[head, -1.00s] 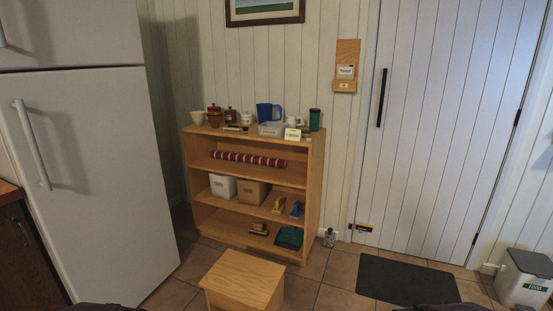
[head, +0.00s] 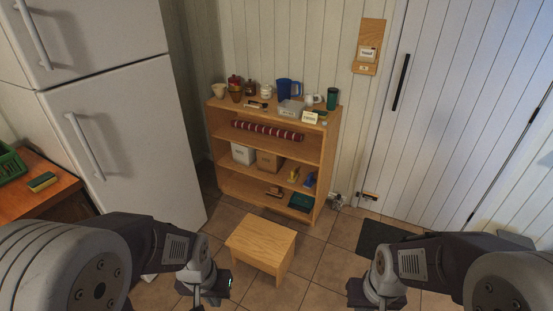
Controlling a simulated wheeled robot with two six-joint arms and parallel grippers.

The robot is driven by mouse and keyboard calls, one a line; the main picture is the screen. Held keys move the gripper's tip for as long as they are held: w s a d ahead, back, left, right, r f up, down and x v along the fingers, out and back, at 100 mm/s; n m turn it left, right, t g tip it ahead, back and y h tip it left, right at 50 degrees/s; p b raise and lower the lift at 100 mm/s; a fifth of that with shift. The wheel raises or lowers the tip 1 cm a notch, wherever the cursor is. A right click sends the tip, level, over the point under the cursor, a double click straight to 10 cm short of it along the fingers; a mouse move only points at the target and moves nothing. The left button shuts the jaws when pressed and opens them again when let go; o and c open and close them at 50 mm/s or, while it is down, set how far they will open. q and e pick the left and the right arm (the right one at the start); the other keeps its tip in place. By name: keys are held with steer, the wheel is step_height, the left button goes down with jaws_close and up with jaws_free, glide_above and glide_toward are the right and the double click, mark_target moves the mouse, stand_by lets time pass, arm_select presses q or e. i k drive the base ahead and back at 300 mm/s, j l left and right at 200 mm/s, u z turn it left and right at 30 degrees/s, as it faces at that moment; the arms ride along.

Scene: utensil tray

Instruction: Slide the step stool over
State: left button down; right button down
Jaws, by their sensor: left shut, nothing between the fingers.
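The step stool (head: 262,239) is a small light-wood stool with a flat top, standing upright on the tiled floor in front of the shelf unit. My left gripper (head: 212,300) points down to the left of the stool, low in the head view and apart from the stool in the picture; it is shut and empty. My right arm comes in from the right, and its wrist (head: 378,290) is to the right of the stool. The right fingers are not clear enough to tell whether they are open or shut.
A wooden shelf unit (head: 262,185) with jars, boxes and a striped roll stands behind the stool. A white fridge (head: 140,140) is on the left, beside a wooden counter (head: 35,195). A dark mat (head: 378,238) lies by the door (head: 440,120). Tiled floor is free right of the stool.

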mark_target(280, 273)
steer(key=i+j, duration=0.2)
steer(key=i, duration=0.25)
steer(key=i+j, duration=0.2)
steer(key=i, duration=0.2)
steer(key=i+j+z, duration=0.1)
steer(key=i, duration=0.35)
steer(key=j, duration=0.1)
